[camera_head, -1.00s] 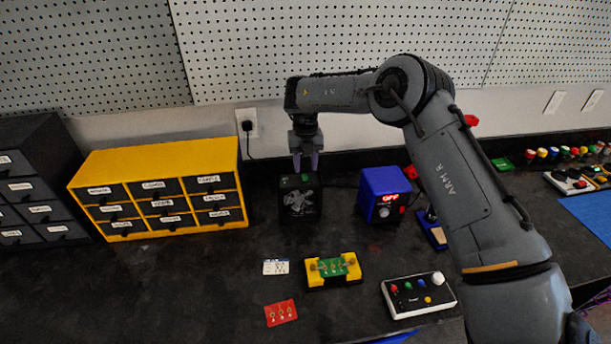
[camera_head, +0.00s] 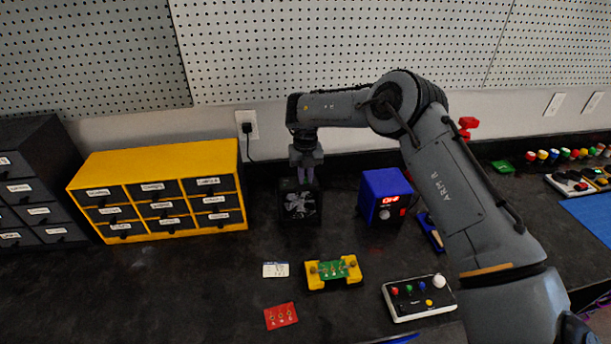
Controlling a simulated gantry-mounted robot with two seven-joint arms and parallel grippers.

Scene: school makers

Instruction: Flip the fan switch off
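The fan (camera_head: 300,206) is a small black box with a pale fan face, standing upright on the dark bench near the wall. My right gripper (camera_head: 306,180) points straight down at the fan's top from above. Its fingertips are at or just over the top edge, and I cannot tell whether they touch it. The fingers cover the spot where a green switch part showed on the fan's top, so the switch position is hidden. The finger gap is too small to judge. My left gripper is not in view.
A yellow drawer cabinet (camera_head: 160,163) stands left of the fan. A blue box with a red display (camera_head: 382,200) stands to its right. A yellow holder with a green board (camera_head: 334,286), a red board (camera_head: 281,315) and a button panel (camera_head: 418,297) lie in front.

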